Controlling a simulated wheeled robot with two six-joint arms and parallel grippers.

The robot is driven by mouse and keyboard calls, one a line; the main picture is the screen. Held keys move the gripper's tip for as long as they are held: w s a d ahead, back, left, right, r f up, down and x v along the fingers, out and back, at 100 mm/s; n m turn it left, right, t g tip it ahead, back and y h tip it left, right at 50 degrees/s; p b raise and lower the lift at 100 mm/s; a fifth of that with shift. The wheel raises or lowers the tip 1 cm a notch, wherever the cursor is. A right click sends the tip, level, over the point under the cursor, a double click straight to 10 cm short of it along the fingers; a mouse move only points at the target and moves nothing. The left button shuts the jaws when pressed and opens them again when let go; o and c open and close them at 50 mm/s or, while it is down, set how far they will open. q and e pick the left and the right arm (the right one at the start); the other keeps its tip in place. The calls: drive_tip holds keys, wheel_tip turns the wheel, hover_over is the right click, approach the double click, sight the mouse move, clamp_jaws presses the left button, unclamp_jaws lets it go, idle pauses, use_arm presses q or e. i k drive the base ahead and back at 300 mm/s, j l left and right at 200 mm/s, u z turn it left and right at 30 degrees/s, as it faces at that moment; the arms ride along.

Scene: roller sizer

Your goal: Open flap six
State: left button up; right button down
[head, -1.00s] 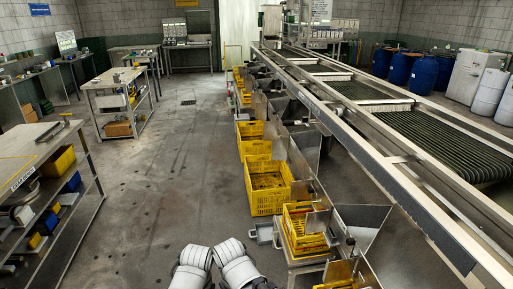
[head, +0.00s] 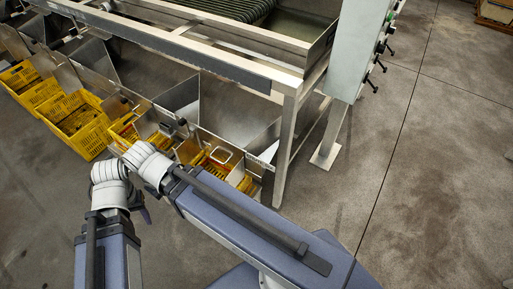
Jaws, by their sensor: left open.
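A row of grey metal chutes with upright plates (head: 180,97) runs along the near side of the sizer, above yellow crates. A pale loop-shaped handle (head: 222,154) shows at the last chute on the right. No number is readable, so I cannot tell which flap is six. My left gripper (head: 142,208) is only a small dark part beside my white arm joints, in front of the crates; it is open and appears empty, apart from the chutes. My arm hides part of the crates and chute fronts. My right gripper is not in view.
Yellow crates (head: 73,122) stand on the floor at the left, and another crate (head: 226,170) sits under the end chute. The sizer's frame and leg (head: 288,140) stand right of it. A grey control cabinet (head: 357,45) stands farther right.

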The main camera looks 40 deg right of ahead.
sight(230, 154)
drive_tip(key=i+l+z, duration=0.15)
drive_tip(key=z, duration=0.7)
drive_tip(key=i, duration=0.3)
